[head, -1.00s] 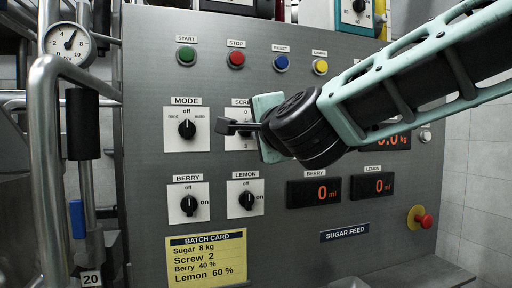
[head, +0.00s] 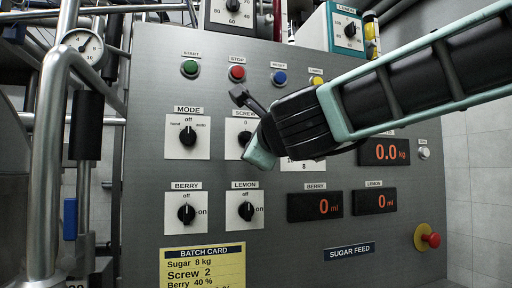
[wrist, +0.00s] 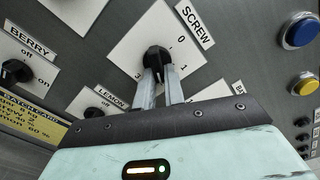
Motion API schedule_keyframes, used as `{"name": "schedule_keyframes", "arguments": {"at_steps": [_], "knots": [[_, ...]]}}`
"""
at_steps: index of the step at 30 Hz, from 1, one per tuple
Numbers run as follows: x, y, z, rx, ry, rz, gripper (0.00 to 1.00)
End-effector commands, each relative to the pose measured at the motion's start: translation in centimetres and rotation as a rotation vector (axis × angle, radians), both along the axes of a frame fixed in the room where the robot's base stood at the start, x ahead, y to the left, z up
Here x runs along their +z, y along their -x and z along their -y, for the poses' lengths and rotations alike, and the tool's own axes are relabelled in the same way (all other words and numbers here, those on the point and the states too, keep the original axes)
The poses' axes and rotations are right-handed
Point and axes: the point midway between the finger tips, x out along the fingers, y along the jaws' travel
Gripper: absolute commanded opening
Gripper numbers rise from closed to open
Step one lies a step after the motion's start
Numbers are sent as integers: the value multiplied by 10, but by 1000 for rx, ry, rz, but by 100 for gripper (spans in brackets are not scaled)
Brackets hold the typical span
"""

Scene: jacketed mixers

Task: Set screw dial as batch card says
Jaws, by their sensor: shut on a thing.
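The screw dial (head: 243,139) is a black knob on a white plate, left of centre on the grey panel. My gripper hides its right side in the head view. In the wrist view the knob (wrist: 157,58) sits between the tips of my gripper (wrist: 158,76), which is shut on it. The marks 0, 1 and 3 show around it; the lower part of the plate is hidden by my fingers. I cannot tell the knob's exact pointing. The yellow batch card (head: 203,266) reads "Screw 2"; its lower edge is cut off in the head view.
The mode knob (head: 188,136) is left of the screw dial; the berry knob (head: 186,214) and lemon knob (head: 246,211) are below. Green, red, blue and yellow buttons line the top. A red stop button (head: 431,239) juts out lower right. Steel pipes (head: 48,170) stand at left.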

Motion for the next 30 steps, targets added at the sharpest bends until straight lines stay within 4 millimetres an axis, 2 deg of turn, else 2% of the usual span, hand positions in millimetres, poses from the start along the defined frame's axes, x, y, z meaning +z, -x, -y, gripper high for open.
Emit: {"name": "schedule_keyframes", "arguments": {"at_steps": [16, 17, 18, 19, 30], "knots": [[-2, -1, 0, -2, -21, -9, 0], [-2, -1, 0, -2, -21, -9, 19], [-2, -1, 0, -2, -21, -9, 30], [-2, -1, 0, -2, -21, -9, 33], [-1, -1, 0, 0, -22, -8, 33]]}}
